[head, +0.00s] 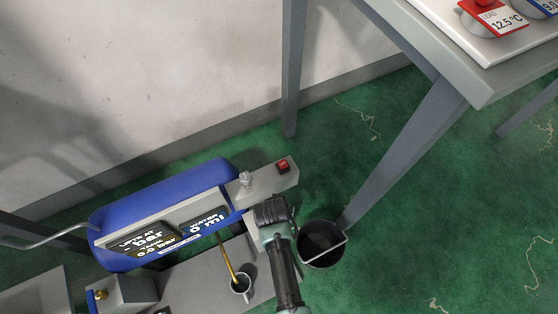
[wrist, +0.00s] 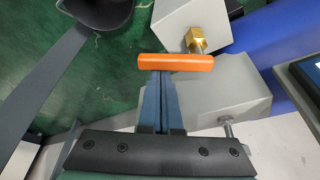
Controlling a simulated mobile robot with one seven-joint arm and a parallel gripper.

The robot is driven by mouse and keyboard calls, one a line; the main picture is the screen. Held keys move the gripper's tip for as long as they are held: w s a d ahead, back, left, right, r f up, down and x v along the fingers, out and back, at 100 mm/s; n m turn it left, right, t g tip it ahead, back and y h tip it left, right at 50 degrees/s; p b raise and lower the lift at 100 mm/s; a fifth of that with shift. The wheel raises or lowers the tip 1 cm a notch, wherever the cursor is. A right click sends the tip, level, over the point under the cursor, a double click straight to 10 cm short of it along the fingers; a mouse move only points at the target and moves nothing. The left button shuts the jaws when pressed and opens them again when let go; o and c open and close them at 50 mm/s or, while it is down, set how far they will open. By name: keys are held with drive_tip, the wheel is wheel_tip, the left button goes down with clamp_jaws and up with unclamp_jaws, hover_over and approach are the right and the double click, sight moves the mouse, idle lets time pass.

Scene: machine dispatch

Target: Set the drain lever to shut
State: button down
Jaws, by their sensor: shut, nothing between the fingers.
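An orange lever (wrist: 176,62) lies crosswise in the wrist view, joined near its right part to a brass fitting (wrist: 196,40) on a grey housing. I take it to be the drain lever. My gripper (wrist: 162,78) is shut and empty, its two blue-grey fingers together. Its tips are right at the lever's near side, left of the brass fitting; I cannot tell whether they touch it. In the head view my arm's end covers the right end of the machine (head: 190,203), and the lever is hidden there.
A dark bucket (head: 320,243) stands on the green floor right of my arm, also at the wrist view's top left (wrist: 95,12). A table leg (head: 405,150) rises close behind it. The machine carries a red switch (head: 282,165) and a small cup (head: 240,285).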

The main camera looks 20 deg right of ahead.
drive_tip(key=shift+s, duration=0.1)
drive_tip(key=m, duration=0.1)
drive_tip(key=s+m+p, duration=0.1)
drive_tip(key=m, duration=0.1)
drive_tip(key=shift+a+r+g+h+p, duration=0.1)
drive_tip(key=shift+a+g+h+p, duration=0.2)
drive_tip(key=shift+h, duration=0.1)
drive_tip(key=m, duration=0.1)
drive_tip(key=s+m, duration=0.1)
drive_tip(key=shift+a+m+g, duration=0.3)
drive_tip(key=shift+a+g, duration=0.05)
drive_tip(key=shift+g, duration=0.05)
drive_tip(key=a+m, duration=0.1)
drive_tip(key=s+m+g+p, duration=0.1)
drive_tip(key=m, duration=0.1)
drive_tip(key=shift+a+m+h, duration=0.3)
drive_tip(key=shift+a+h, duration=0.05)
drive_tip(key=shift+h, duration=0.05)
drive_tip(key=shift+a, duration=0.1)
